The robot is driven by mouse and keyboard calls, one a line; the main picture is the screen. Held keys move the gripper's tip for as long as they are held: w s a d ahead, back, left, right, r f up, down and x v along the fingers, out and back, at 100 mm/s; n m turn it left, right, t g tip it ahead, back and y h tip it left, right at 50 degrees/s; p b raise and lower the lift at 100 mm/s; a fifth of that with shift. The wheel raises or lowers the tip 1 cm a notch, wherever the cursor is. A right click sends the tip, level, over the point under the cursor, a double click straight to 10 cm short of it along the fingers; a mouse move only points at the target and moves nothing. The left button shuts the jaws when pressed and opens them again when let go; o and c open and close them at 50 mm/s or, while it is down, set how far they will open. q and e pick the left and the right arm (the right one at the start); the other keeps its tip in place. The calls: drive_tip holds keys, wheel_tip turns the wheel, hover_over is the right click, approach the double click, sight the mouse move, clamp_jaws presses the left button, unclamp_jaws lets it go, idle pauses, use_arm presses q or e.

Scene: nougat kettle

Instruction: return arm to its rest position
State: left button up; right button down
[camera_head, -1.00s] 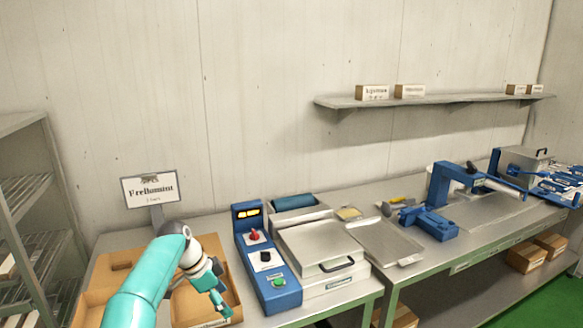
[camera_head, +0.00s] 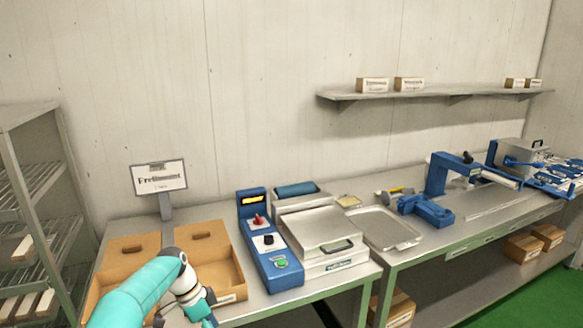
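One teal arm of mine comes in from the lower left in the head view. Its grey wrist and gripper (camera_head: 204,316) reach over the front of the cardboard trays (camera_head: 226,243) at the left end of the bench. The gripper points down toward the bottom edge of the picture. Its fingers are small and partly cut off, so I cannot tell whether they are open or shut, or whether they hold anything. My other arm is not in view.
A blue control box (camera_head: 272,262) and a steel-lidded machine (camera_head: 318,238) stand right of the trays. A flat metal tray (camera_head: 384,228), a blue press (camera_head: 440,190) and more equipment follow. A sign (camera_head: 159,178) stands behind the trays. A wire rack (camera_head: 30,190) is at far left.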

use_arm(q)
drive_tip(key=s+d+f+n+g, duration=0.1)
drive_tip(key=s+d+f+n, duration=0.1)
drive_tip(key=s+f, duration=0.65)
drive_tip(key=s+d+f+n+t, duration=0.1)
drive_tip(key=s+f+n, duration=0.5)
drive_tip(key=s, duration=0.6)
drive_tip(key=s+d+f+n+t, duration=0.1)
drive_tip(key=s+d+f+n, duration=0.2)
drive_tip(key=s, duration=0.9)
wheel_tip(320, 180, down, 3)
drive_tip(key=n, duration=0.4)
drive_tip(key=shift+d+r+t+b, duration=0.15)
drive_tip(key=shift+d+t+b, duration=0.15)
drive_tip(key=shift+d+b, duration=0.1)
